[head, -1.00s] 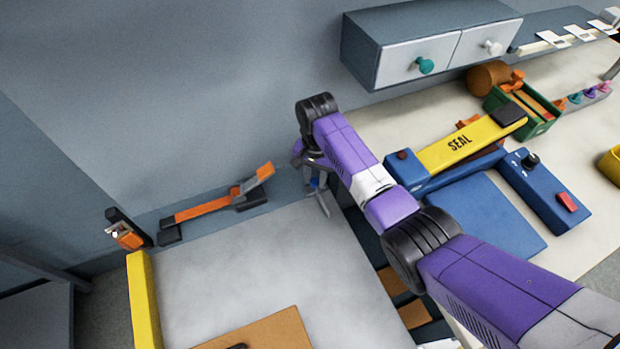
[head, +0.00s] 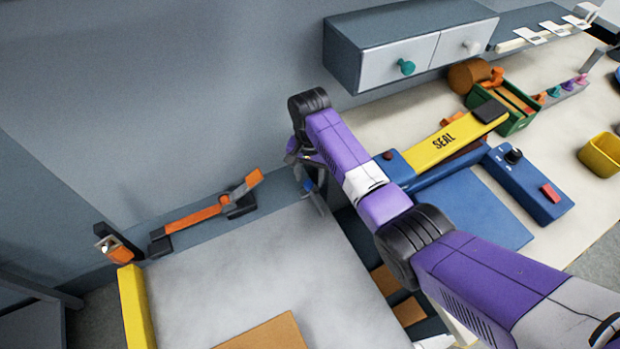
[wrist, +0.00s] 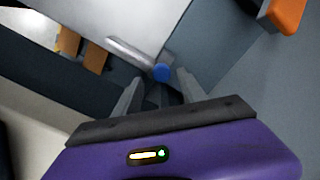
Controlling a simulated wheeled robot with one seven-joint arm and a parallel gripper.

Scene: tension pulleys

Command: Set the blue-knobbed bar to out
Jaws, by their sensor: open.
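The blue knob (wrist: 161,72) shows in the wrist view, between and slightly beyond the fingertips of my open gripper (wrist: 158,84). A light grey bar (wrist: 130,54) runs up and left from beside the knob. I cannot tell whether the fingers touch the knob. In the head view, my gripper (head: 314,192) is low against the wall, at the back right corner of the pale grey table. A small blue spot (head: 308,186), likely the knob, shows beside the fingers there. My wrist hides most of the bar, and its setting cannot be read.
An orange bar with a grey clamp (head: 205,212) lies along the wall to the left. The sealer with a yellow arm (head: 445,142) stands right of my arm. A wall cabinet (head: 400,55) hangs above. The pale table (head: 270,255) is mostly clear.

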